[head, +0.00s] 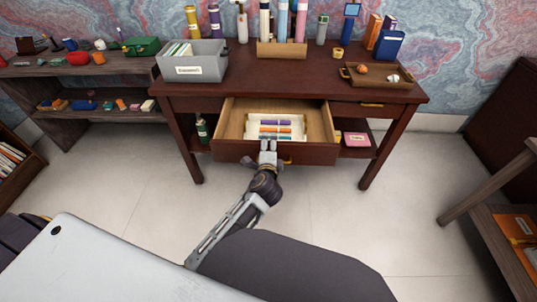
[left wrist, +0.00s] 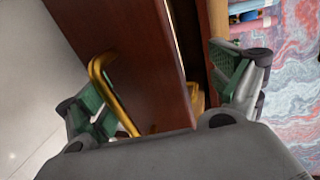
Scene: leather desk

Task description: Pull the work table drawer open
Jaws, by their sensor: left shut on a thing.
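The work table (head: 240,90) is dark red-brown wood. Its wide middle drawer (head: 315,153) stands well open, with light wood inside and a white tray (head: 248,127) of colored pens in it. My left gripper (head: 268,146) is at the middle of the drawer front. In the left wrist view, its green-padded fingers straddle the drawer front (left wrist: 130,50), one on the outside by the gold handle (left wrist: 101,75) and one on the inner side. It is shut on the front; the exact contact at the handle is partly hidden. My right gripper is not in view.
A grey bin (head: 205,70), a pen holder (head: 282,49) and a wooden tray (head: 380,83) stand on the tabletop. A low shelf (head: 85,66) is at the left and another table (head: 505,175) at the right. The floor before the drawer is clear apart from my own body.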

